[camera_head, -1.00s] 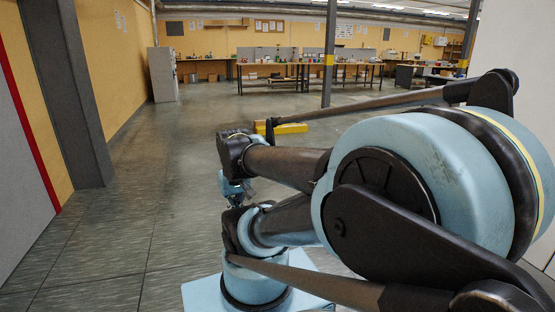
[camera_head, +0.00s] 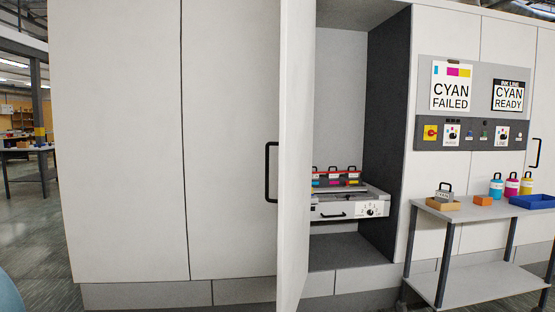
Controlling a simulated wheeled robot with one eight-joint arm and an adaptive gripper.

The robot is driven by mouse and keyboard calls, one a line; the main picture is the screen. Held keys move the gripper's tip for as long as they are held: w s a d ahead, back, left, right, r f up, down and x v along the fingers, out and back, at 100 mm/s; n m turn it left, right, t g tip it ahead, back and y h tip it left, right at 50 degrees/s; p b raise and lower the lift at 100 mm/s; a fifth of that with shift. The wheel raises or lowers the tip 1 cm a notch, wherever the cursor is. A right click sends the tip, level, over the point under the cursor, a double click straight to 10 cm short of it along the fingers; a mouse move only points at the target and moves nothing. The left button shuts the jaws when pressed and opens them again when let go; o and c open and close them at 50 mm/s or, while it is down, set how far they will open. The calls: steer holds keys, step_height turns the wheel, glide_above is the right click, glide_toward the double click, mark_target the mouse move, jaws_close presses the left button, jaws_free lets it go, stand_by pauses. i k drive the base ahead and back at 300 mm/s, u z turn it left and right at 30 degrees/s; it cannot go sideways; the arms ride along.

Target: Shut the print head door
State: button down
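The print head door (camera_head: 295,150) is a tall white panel standing open, swung out toward me and seen nearly edge-on. Its black bar handle (camera_head: 270,172) is on the left-facing side. To the right of the door is the open bay (camera_head: 385,140) with dark inner walls. Inside it a white print head drawer unit (camera_head: 345,205) carries several black-handled cartridges (camera_head: 337,178) with coloured labels. The door hides the left part of the bay. My gripper is not in view.
A grey side table (camera_head: 465,211) at the right holds bottles (camera_head: 511,184), a blue tray (camera_head: 533,201) and small boxes. Signs reading "CYAN FAILED" (camera_head: 451,87) and "CYAN READY" (camera_head: 507,95) hang above. Open floor (camera_head: 35,225) lies at the far left.

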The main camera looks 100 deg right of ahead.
mark_target(297, 17)
steer(key=z, duration=4.05)
steer(key=i, duration=1)
steer(key=z, duration=0.7)
